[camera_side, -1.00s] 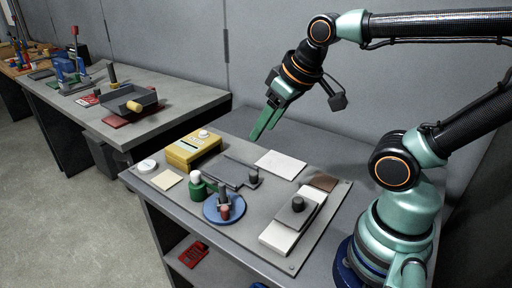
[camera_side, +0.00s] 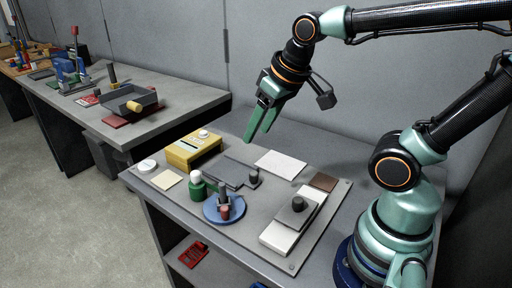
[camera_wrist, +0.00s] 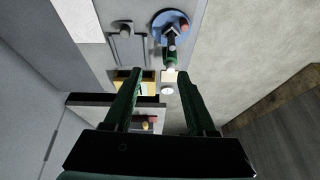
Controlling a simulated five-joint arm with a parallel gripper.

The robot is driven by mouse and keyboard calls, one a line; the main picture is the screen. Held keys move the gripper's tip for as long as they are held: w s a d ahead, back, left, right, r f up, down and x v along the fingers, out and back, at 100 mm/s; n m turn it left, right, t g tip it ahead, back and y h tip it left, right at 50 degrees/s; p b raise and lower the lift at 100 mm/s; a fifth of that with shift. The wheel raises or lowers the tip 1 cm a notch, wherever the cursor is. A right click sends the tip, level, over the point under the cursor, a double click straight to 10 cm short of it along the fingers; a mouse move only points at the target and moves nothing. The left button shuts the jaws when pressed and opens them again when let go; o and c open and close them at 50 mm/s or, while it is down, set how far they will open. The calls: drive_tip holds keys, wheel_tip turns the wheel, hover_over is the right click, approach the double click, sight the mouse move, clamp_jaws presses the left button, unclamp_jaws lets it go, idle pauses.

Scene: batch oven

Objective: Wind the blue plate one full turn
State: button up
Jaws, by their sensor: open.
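The blue plate (camera_side: 224,209) is a round disc lying on the grey board at the front of the bench. A dark upright post and a reddish knob (camera_side: 225,212) stand on it. The plate also shows at the top of the wrist view (camera_wrist: 171,22), with the reddish knob near its right rim. My gripper (camera_side: 261,138) is open and empty, in the air above and behind the board, well apart from the plate. In the wrist view its two green fingers (camera_wrist: 160,75) are spread, with nothing between them.
A green bottle (camera_side: 197,186) with a white cap stands close beside the plate. A yellow box (camera_side: 193,149) is behind it. A dark sliding bar with a knob (camera_side: 253,178), a white pad (camera_side: 280,164) and a white block with a black knob (camera_side: 291,223) lie to the right.

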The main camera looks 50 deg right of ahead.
drive_tip(key=w+a+f+m+g, duration=0.3)
drive_tip(key=w+a+f, duration=0.1)
drive_tip(key=f, duration=0.1)
drive_tip(key=m+g, duration=0.2)
hover_over(225, 207)
wheel_tip(225, 207, down, 5)
wheel_tip(225, 207, down, 12)
drive_tip(key=shift+r, duration=0.1)
clamp_jaws()
